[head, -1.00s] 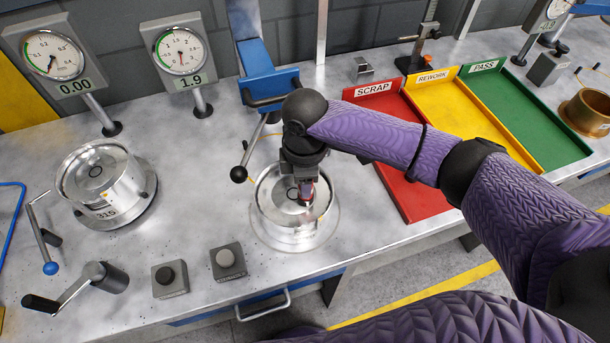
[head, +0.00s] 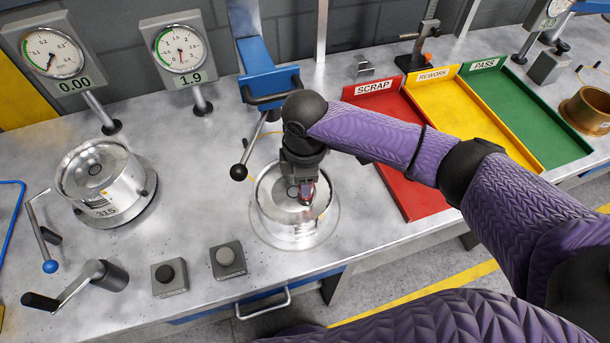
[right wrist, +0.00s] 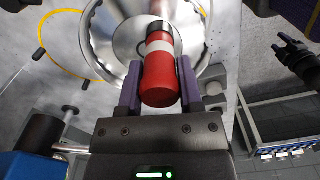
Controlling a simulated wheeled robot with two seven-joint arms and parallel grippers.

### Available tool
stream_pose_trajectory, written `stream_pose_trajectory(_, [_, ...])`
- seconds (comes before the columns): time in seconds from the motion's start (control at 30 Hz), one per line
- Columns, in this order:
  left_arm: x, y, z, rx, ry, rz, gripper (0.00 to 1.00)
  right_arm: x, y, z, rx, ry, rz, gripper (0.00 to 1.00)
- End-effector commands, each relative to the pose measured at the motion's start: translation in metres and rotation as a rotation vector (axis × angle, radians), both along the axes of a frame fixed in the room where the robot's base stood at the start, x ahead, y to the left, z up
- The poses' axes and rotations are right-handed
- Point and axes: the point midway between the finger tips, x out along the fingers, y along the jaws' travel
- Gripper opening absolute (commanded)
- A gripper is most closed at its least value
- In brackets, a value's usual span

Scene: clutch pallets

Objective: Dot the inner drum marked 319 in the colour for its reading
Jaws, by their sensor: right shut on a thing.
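My right gripper (head: 306,196) is over the drum (head: 268,212) in the middle of the bench and covers part of its top. In the right wrist view it is shut on a red marker (right wrist: 160,78) with a white band, whose far end points at the drum's face (right wrist: 126,40). I cannot tell whether the marker touches the drum. No number shows on this drum. A second silver drum (head: 97,172), labelled 315, sits at the left. A dark pronged thing (right wrist: 296,60) at the right wrist view's edge may be my left gripper.
Two dial gauges stand behind, reading 0.00 (head: 54,52) and 1.9 (head: 180,48). Scrap (head: 418,202), rework (head: 432,74) and pass (head: 484,64) trays lie right. Two button boxes (head: 170,278) (head: 227,260) and a crank (head: 75,286) are in front. A blue-armed press (head: 262,70) stands behind the middle drum.

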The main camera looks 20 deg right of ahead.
Motion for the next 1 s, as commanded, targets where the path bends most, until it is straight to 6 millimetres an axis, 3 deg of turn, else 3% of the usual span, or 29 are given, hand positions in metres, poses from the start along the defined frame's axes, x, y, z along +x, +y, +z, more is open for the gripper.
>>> stream_pose_trajectory(0.4, [-0.0002,-0.0093,0.0037,-0.015,0.000,0.006,0.52,-0.0007,0.0001,-0.0009,0.000,0.003,0.000,0.00])
stream_pose_trajectory(1.0, [0.0000,-0.0010,0.0061,-0.001,0.000,0.001,0.52,-0.0017,-0.0001,-0.0032,-0.002,0.007,0.001,0.00])
